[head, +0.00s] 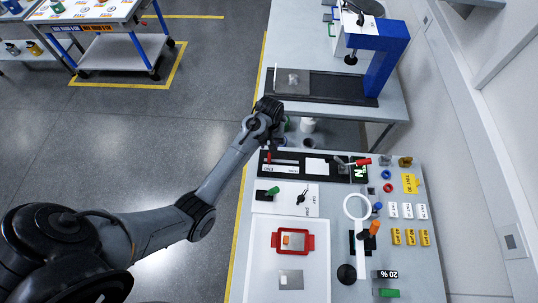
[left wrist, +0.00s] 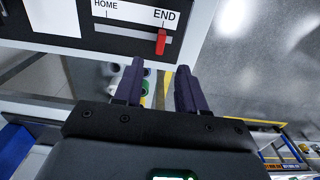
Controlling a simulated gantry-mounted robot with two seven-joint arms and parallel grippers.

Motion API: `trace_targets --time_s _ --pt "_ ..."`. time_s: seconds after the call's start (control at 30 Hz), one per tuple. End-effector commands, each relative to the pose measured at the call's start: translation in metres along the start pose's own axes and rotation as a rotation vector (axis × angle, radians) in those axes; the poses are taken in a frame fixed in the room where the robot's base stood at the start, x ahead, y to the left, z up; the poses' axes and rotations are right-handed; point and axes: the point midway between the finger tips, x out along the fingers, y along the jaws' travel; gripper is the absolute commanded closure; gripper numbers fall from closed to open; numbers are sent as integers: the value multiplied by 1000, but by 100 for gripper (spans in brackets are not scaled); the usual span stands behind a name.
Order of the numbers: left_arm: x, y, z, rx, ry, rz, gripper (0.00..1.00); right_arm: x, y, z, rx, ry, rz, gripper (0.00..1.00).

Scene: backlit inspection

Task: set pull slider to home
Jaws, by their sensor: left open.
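The pull slider (left wrist: 133,35) is a light track in a black panel with HOME printed at the left and END at the right in the left wrist view. Its red knob (left wrist: 161,42) sits at the END side. In the head view the red knob (head: 268,157) is at the left end of the black panel (head: 313,168). My left gripper (left wrist: 157,88) is open and empty, its two dark fingers apart and pointing toward the knob without touching it. In the head view the left gripper (head: 269,112) is just beyond the panel's left end; its fingertips are hard to make out. My right gripper is not in view.
A second bench (head: 317,96) with a blue stand (head: 385,65) is behind. Open floor lies left.

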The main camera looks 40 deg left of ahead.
Motion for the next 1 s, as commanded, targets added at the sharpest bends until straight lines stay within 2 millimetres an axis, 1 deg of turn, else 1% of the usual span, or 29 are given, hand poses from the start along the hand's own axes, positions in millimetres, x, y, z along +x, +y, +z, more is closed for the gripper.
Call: trace_targets --time_s 0.17,0.4,0.6,0.8,1.0 --pt "23 -1 1 -1 -2 -2 60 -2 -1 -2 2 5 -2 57" --pt "63 -1 0 1 -1 -2 60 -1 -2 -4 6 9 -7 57" --pt "87 -1 0 1 0 -1 60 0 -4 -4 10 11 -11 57" --pt "98 -1 0 0 1 -1 60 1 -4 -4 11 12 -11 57" --pt "100 -1 0 0 1 -1 60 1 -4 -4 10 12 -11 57"
